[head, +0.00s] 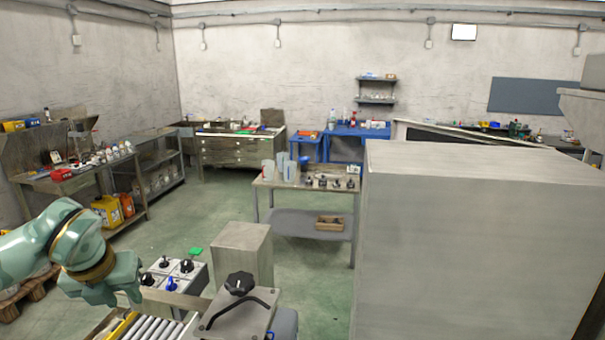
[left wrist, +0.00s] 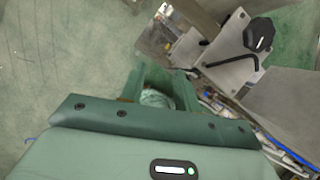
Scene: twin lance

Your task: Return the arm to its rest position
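My left arm comes in from the left in the head view, and its pale green gripper (head: 122,287) hangs at the lower left, beside a control box with black knobs and a blue knob (head: 172,278). In the left wrist view, the two fingers of my left gripper (left wrist: 158,82) stand apart with a gap between them. A small pale, roundish patch shows in that gap near the palm; I cannot tell what it is. No object is clearly held. My right arm and gripper do not show in either view.
A metal fixture with a black knob (head: 239,283) and bent lever stands at the lower middle, right of the gripper. Rollers (head: 150,328) lie below the gripper. A grey block (head: 242,252) stands behind the fixture. A large grey cabinet (head: 470,245) fills the right. Green floor is open behind.

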